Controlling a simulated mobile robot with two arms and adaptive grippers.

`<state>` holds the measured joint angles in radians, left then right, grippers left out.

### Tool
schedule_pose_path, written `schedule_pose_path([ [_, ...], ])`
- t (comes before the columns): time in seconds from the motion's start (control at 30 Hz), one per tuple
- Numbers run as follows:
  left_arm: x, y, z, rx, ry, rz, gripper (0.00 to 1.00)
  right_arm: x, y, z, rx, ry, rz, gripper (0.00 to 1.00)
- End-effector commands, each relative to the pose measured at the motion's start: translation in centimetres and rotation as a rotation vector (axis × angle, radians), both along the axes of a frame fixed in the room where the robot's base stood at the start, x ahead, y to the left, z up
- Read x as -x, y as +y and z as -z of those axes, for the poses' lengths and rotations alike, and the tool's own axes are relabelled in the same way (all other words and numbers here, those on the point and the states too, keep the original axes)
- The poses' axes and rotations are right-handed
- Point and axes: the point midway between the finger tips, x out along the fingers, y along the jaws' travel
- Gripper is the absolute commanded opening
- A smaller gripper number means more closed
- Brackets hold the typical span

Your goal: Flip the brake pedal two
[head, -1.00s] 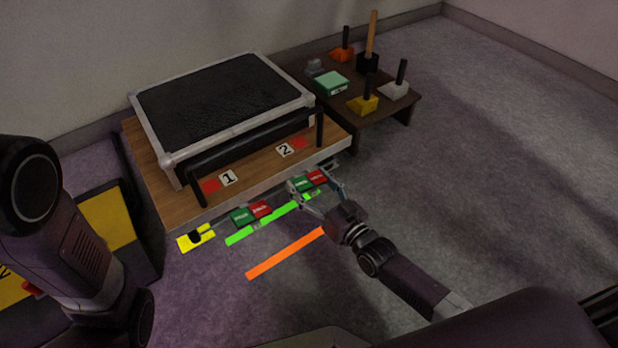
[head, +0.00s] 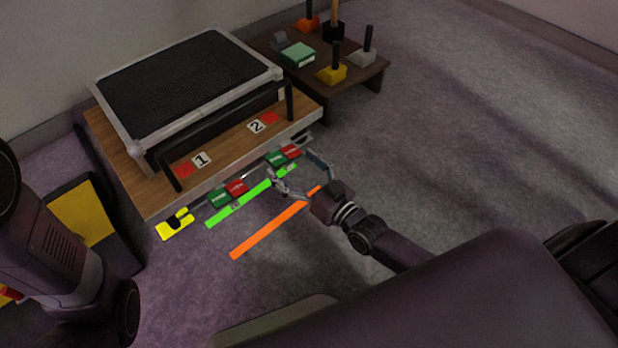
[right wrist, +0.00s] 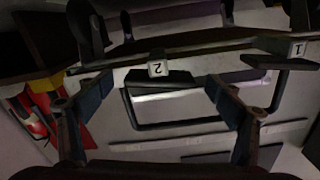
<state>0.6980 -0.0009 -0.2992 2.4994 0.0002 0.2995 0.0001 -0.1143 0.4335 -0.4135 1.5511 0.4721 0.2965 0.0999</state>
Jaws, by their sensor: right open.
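The brake pedal two is the green and red pedal (head: 283,156) at the front edge of the wooden platform, below the label 2 (head: 256,126). In the right wrist view it seems to be the dark plate (right wrist: 172,80) under the upside-down label 2 (right wrist: 157,69). My right gripper (head: 291,166) is open and empty just in front of the pedal. In the right wrist view its fingers (right wrist: 159,86) stand either side of the plate; I cannot tell whether they touch it. My left arm shows at the left edge, but its gripper is out of view.
A second green and red pedal (head: 227,194) sits farther left, below label 1 (head: 202,159). A black mesh-topped frame (head: 278,74) stands on the wooden platform (head: 115,151). Green (head: 240,204) and orange (head: 265,232) strips lie on the floor. A dark side table (head: 366,76) holds several blocks with handles.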

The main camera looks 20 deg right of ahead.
Motion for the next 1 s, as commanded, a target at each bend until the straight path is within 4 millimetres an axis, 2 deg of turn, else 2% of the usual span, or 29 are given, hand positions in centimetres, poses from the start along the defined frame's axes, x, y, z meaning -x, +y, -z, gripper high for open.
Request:
schedule_pose_path([
  [0.03, 0.0, 0.0, 0.0, -0.001, -0.001, 0.000, 0.00, 1.2, -0.4, 0.2, 0.002, 0.005, -0.001, 0.85],
  [0.2, 0.1, 0.0, 0.0, 0.000, -0.002, 0.000, 0.00, 4.5, -1.6, 0.2, 0.002, 0.005, 0.000, 0.85],
  [0.4, 0.1, 0.0, 0.0, -0.001, -0.003, 0.000, 0.00, 7.1, -2.6, 0.1, 0.000, 0.004, 0.000, 0.85],
  [0.6, 0.1, 0.0, 0.0, -0.001, -0.003, 0.000, 0.00, 8.1, -3.0, 0.0, -0.001, 0.001, 0.000, 0.85],
  [1.0, 0.1, 0.0, 0.0, -0.001, -0.003, 0.000, 0.00, 8.1, -3.0, 0.0, -0.001, 0.001, 0.000, 0.85],
])
